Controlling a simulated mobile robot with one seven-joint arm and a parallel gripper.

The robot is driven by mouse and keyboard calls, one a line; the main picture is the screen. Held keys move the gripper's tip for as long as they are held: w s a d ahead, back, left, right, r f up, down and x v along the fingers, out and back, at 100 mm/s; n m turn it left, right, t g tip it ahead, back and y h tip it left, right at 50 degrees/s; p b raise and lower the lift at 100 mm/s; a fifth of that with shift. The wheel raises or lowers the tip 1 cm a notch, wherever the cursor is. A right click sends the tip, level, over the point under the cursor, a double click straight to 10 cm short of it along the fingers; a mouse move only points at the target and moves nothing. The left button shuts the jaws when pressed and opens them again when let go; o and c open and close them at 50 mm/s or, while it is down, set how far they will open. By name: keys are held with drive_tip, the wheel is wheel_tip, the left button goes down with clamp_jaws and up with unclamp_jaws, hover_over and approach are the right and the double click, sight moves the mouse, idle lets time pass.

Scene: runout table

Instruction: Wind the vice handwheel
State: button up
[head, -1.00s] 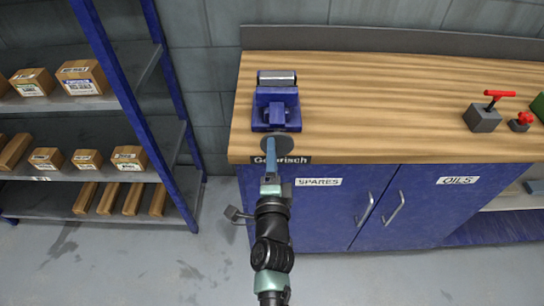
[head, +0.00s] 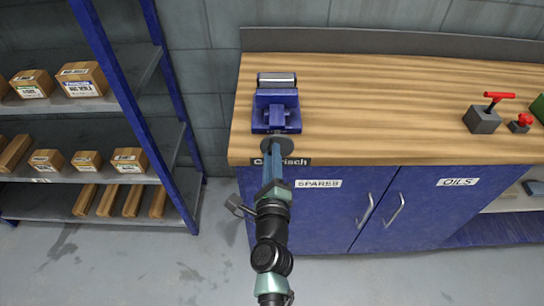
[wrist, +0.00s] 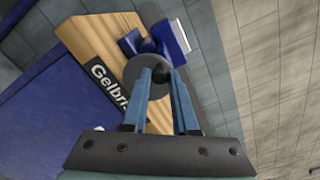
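The blue vice (head: 276,108) with a grey jaw block stands at the left end of the wooden bench. Its dark round handwheel (head: 270,144) faces the front edge; it also shows in the wrist view (wrist: 138,71). My gripper (head: 274,153) reaches up to the wheel from the front. In the wrist view, the two blue fingers (wrist: 163,82) stand apart at their bases and their tips overlap the wheel near its middle. A dark knob shows at the fingertips. I cannot tell whether the fingers press on it, and the fingers cover part of the wheel.
The bench top (head: 380,110) is clear right of the vice. Red-handled grey blocks (head: 483,119) stand at its right. Blue cupboard doors (head: 320,215) with handles lie below the bench edge. A shelf rack with cartons (head: 85,78) stands at the left.

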clamp_jaws()
drive_tip(key=n, duration=0.3)
drive_tip(key=shift+a+f, duration=0.2)
drive_tip(key=shift+a, duration=0.1)
drive_tip(key=n, duration=0.4)
drive_tip(key=shift+a+f, duration=0.3)
drive_tip(key=shift+f, duration=0.05)
drive_tip(key=n, duration=0.1)
drive_tip(key=f+n, duration=0.1)
drive_tip(key=n, duration=0.1)
drive_tip(key=shift+a, duration=0.15)
